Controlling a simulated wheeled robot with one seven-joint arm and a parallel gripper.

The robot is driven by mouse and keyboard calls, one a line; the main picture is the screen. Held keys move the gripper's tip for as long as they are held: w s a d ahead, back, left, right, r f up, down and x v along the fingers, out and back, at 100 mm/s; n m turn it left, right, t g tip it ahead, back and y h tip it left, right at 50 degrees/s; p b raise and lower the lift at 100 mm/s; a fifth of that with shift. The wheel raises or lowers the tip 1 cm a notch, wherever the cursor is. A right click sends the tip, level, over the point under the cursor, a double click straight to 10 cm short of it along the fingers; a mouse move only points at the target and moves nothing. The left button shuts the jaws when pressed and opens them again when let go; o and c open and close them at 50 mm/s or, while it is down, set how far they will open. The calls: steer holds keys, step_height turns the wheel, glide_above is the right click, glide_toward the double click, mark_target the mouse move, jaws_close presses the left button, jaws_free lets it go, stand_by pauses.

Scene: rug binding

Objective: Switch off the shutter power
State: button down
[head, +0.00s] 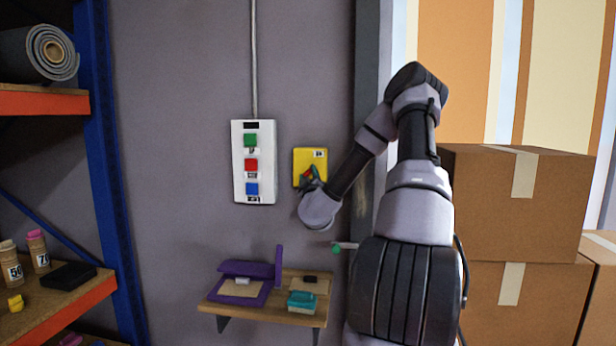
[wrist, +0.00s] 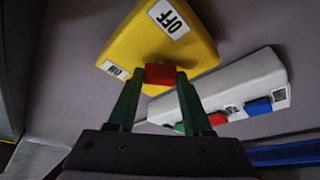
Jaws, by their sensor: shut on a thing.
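The shutter power switch is a yellow box (head: 318,155) on the grey wall, right of the white button panel. In the wrist view the yellow box (wrist: 190,55) bears an OFF label (wrist: 169,18) and an ON label (wrist: 115,69) at a different edge. Its red handle (wrist: 160,74) sits between the fingertips of my gripper (wrist: 160,80), which is shut on it. In the head view my gripper (head: 311,176) covers much of the box's lower part and most of the handle. I cannot tell exactly which label the handle points to.
The white panel (head: 238,165) with green, red and blue buttons is close on the left. Below is a small wooden shelf (head: 255,313) with a purple holder and a teal block. Stacked cardboard boxes (head: 515,205) stand right; a blue-framed rack (head: 105,150) stands left.

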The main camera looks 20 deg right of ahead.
steer(key=shift+n+y, duration=0.4)
steer(key=shift+n, duration=0.2)
steer(key=shift+c, duration=1.6)
jaws_free()
steer(key=v, duration=1.1)
